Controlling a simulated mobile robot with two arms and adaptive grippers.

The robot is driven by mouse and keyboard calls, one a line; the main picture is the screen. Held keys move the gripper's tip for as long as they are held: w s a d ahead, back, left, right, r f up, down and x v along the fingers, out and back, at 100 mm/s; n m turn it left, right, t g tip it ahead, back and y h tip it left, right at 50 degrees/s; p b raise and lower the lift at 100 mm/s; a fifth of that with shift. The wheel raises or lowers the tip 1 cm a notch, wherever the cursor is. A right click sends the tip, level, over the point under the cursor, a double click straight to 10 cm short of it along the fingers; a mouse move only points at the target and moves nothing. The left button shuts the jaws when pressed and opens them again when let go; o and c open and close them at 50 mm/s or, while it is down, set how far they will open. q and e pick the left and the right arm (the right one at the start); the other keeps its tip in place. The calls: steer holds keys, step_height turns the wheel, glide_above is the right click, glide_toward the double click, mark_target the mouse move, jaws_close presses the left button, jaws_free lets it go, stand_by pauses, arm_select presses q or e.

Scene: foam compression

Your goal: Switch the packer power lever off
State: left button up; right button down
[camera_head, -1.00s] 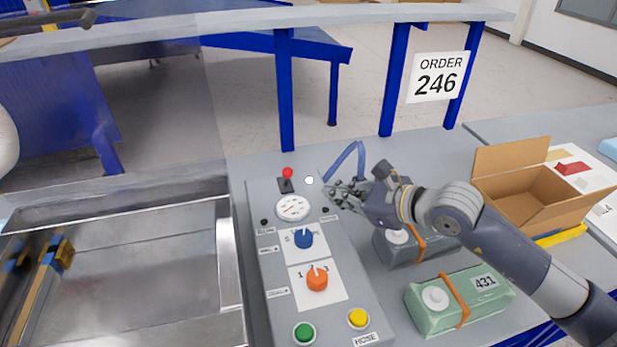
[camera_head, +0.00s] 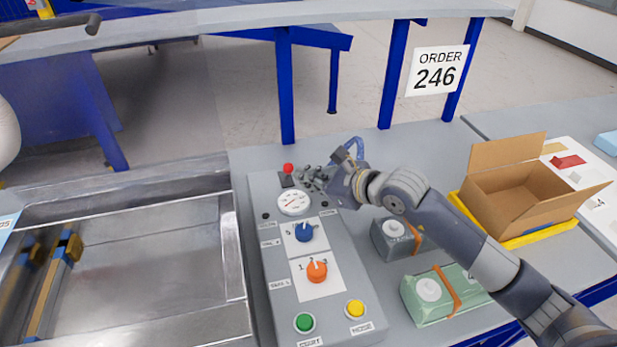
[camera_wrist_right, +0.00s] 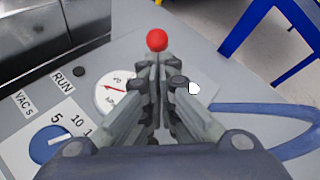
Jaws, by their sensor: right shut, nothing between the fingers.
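The power lever, a red ball knob (camera_head: 288,168) on a dark base (camera_head: 286,181), stands at the far end of the grey control panel (camera_head: 335,290). My right gripper (camera_head: 304,175) is just right of the lever in the head view, its fingers shut with nothing between them. In the right wrist view the red knob (camera_wrist_right: 157,40) shows just beyond the fingertips (camera_wrist_right: 158,62). The fingers hide the lever's stem there, and I cannot tell whether they touch it. My left gripper is not in view.
The panel carries a gauge (camera_head: 294,202), a blue dial (camera_head: 304,231), an orange dial (camera_head: 316,271), a green button (camera_head: 304,322) and a yellow button (camera_head: 355,308). Right of it lie a grey pack (camera_head: 384,241) and a green pack (camera_head: 412,300). An open carton (camera_head: 510,205) stands farther right.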

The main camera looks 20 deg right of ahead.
steer(key=shift+w+r+g+p, duration=0.25)
steer(key=shift+r+g+p, duration=0.05)
steer(key=shift+g+p, duration=0.15)
